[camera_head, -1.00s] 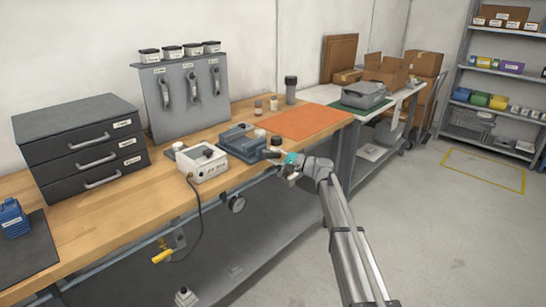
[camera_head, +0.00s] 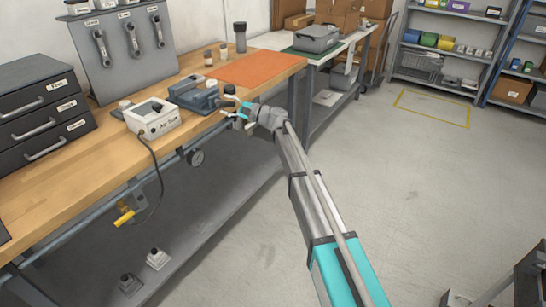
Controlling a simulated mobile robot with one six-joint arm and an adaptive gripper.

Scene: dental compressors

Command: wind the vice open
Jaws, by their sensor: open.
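A blue-grey metal body that looks like the vice (camera_head: 195,95) sits at the front edge of the wooden bench. A dark round knob (camera_head: 229,90) shows at its right end, by the bench edge; I cannot make out its handle clearly. My gripper (camera_head: 230,114) is open at the bench's front edge, just below and right of the knob. I see nothing between its fingers. I cannot tell whether a finger touches the knob or the vice. The jaw gap of the vice is too small to read.
A white box with a cable (camera_head: 152,118) stands left of the vice. An orange mat (camera_head: 262,67) lies behind and right. Small bottles (camera_head: 208,57) and a dark cylinder (camera_head: 240,37) stand at the back.

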